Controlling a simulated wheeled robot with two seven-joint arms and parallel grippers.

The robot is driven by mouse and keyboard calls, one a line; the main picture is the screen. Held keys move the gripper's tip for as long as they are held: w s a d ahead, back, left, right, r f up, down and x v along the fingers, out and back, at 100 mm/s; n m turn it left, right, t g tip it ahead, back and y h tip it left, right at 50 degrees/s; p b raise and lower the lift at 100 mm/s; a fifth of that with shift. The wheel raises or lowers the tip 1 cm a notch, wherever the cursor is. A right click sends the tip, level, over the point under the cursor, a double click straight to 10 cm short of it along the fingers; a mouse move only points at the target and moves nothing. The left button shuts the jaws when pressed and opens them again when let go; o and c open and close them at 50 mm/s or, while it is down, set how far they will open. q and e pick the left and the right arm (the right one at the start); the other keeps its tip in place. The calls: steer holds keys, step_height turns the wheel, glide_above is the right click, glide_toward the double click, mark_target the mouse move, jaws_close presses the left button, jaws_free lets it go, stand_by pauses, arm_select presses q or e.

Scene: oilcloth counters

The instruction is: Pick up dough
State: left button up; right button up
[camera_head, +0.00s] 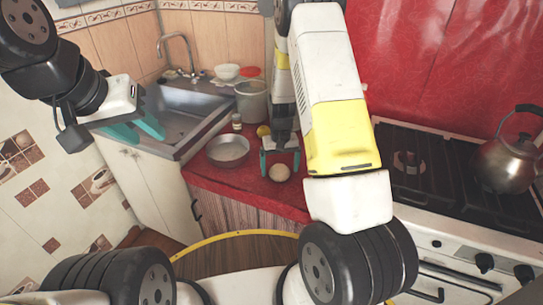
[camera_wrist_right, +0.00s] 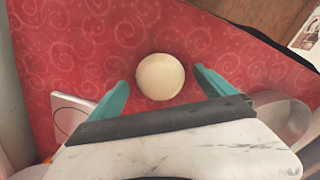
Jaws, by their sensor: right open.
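The dough (camera_head: 279,172) is a pale round ball on the red oilcloth counter (camera_head: 240,185), near its front edge. In the right wrist view the dough (camera_wrist_right: 160,77) lies between and slightly beyond the two teal fingertips. My right gripper (camera_head: 280,160) is open above the counter, its fingers on either side of the dough with gaps showing; it also shows in the right wrist view (camera_wrist_right: 163,88). I cannot tell its exact height over the cloth. My left gripper (camera_head: 137,132) is at the left, in front of the sink, with teal fingers apart and nothing seen between them.
A metal bowl (camera_head: 228,150) stands left of the dough. A small jar (camera_head: 237,122), a grey pot (camera_head: 251,102) and a white bowl (camera_head: 227,72) are behind it. The sink (camera_head: 180,112) is at left. A stove (camera_head: 425,165) with a kettle (camera_head: 506,160) is at right.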

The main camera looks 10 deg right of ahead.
steer(key=shift+f, duration=0.6)
steer(key=c, duration=1.6)
steer(key=shift+r, duration=0.15)
